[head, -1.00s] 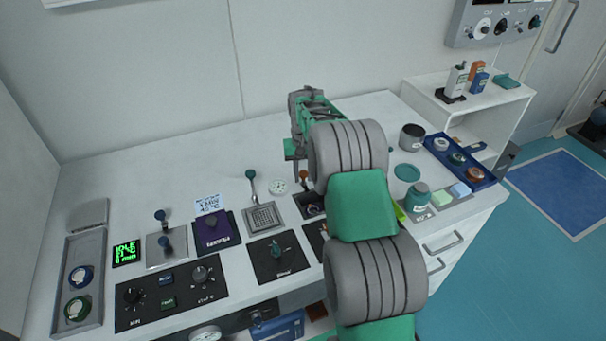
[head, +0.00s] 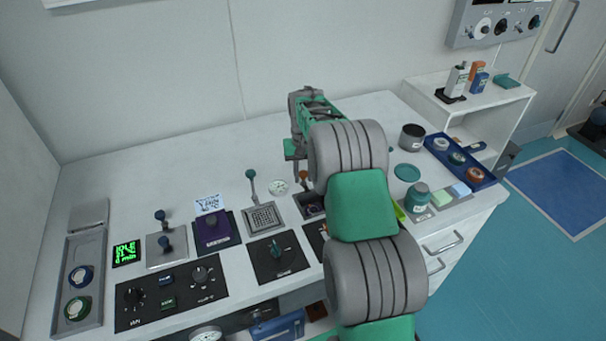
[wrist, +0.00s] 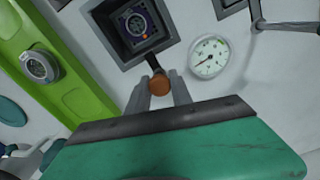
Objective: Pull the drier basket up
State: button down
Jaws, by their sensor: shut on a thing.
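In the wrist view, a drier basket (wrist: 137,24) with a dark round part inside sits in a square grey-rimmed well. A short handle leads from it to a brown round knob (wrist: 159,84). My gripper (wrist: 160,90) is shut on this knob, one grey finger on each side. In the head view, the brown knob (head: 303,176) shows beside my arm, above the dark square well (head: 313,210). My arm hides part of the well and most of the gripper there.
A round dial (wrist: 209,57) is close beside the fingers. A perforated plate (head: 264,218) with a green-knobbed lever (head: 251,174) stands left of the well. A green bottle (head: 417,197) and a blue tray (head: 460,160) are to the right. The bench's back left is clear.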

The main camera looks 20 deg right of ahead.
notch_tip(320, 180, up, 7)
jog(key=shift+f+p, duration=0.2)
jog(key=shift+p, duration=1.05)
jog(key=shift+w, duration=0.1)
jog(key=c, duration=1.4)
grip_release()
jog(key=shift+r, duration=0.1)
jog(key=shift+o, duration=1.3)
notch_tip(320, 180, up, 8)
jog(key=b, duration=0.1)
jog(key=shift+f, duration=0.2)
